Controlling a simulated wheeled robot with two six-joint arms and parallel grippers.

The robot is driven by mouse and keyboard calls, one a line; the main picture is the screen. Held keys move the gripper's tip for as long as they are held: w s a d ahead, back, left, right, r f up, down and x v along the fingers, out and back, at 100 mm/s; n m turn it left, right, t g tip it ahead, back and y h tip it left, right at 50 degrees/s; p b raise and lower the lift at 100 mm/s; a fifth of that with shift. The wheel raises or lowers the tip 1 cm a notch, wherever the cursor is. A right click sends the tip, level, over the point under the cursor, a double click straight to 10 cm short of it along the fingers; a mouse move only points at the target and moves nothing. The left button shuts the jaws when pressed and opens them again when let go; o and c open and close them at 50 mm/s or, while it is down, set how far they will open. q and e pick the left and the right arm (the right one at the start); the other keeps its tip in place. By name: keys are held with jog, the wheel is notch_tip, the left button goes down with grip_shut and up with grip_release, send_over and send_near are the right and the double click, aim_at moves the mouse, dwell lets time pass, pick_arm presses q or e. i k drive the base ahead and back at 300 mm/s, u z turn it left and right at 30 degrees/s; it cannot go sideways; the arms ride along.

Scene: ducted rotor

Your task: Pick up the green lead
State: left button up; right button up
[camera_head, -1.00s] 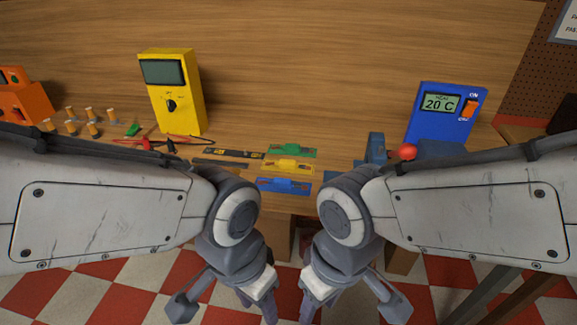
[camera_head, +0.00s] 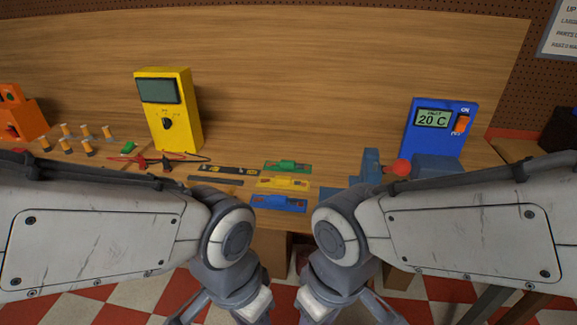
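A flat green piece with a raised middle (camera_head: 287,167) lies on the wooden bench, at the back of a row with a yellow piece (camera_head: 284,184) and a blue piece (camera_head: 279,202). A smaller green object (camera_head: 128,147) lies at the left, near the red and black probes; I cannot tell for sure which green thing is the lead. My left gripper (camera_head: 224,316) and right gripper (camera_head: 342,316) hang in front of the bench, below its edge, apart from all these things. Their fingers are spread and look empty; the tips are cut off by the frame's lower edge.
A yellow meter (camera_head: 168,110) stands at the back left, with red and black probes (camera_head: 165,162) before it. Several small orange-and-white posts (camera_head: 86,145) stand left of it. A blue vise (camera_head: 371,170) with a red knob and a blue 20 C box (camera_head: 435,128) are at the right.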

aim_at(287, 163)
jog(key=z, duration=1.45)
jog(key=i, duration=1.05)
jog(key=u, duration=2.7)
jog(key=i, duration=0.5)
jog(key=u, duration=0.1)
